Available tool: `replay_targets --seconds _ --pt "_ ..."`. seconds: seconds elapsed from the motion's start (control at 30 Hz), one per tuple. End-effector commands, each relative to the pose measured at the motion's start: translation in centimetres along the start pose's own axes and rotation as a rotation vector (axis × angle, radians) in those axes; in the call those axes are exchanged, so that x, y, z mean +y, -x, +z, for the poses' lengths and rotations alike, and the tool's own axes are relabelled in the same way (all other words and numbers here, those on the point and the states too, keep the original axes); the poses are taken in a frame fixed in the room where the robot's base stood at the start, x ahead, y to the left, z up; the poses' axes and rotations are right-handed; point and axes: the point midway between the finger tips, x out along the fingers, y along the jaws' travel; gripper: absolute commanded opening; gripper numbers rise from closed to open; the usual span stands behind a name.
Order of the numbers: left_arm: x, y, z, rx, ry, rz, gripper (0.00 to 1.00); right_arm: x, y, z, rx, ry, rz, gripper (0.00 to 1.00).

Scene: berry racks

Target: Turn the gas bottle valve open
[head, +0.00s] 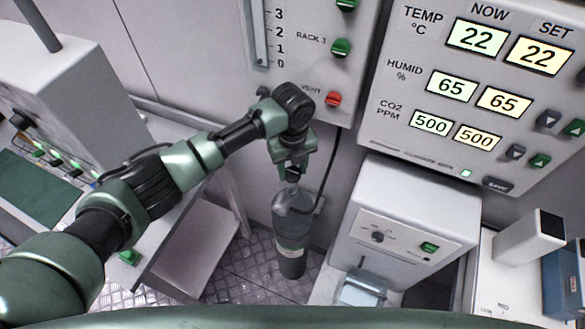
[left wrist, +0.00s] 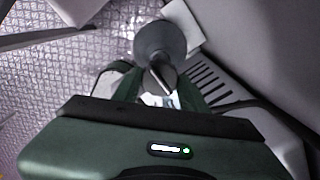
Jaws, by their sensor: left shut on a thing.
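The gas bottle (head: 291,240) is a grey cylinder with a pale label, standing upright on the floor by the wall. My left gripper (head: 292,178) is directly above it, pointing down, with its jaws at the valve on the bottle's top. In the left wrist view the bottle's rounded grey top (left wrist: 160,38) shows beyond my left gripper (left wrist: 160,92). The jaws are shut on the valve; the valve itself is mostly hidden between the fingers, so its turn angle cannot be told. My right gripper is in neither view.
A white cabinet (head: 415,205) with a knob and green button stands close to the right of the bottle. A grey bench (head: 160,215) is on the left. A wall panel (head: 310,40) with buttons is behind my left arm. A climate display (head: 480,80) hangs at upper right.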

Motion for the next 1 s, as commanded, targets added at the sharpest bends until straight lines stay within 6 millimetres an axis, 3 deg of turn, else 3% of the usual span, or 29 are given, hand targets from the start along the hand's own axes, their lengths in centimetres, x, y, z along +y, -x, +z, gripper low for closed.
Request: replay_targets --seconds 0.3,0.33,0.4,0.77,1.0 --pt "-0.1 0.2 0.1 -0.004 -0.003 -0.003 0.02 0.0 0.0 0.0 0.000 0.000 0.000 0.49" --pt "-0.1 0.2 0.1 -0.004 -0.003 -0.003 0.48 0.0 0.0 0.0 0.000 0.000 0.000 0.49" --pt "-0.1 0.2 0.1 -0.004 -0.003 -0.003 0.64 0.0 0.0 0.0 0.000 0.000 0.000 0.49" --pt "-0.1 0.3 0.1 -0.002 -0.002 -0.002 0.64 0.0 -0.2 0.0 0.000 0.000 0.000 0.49" --pt "-0.1 3.8 0.2 -0.005 -0.002 -0.005 0.64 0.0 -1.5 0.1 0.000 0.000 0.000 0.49"
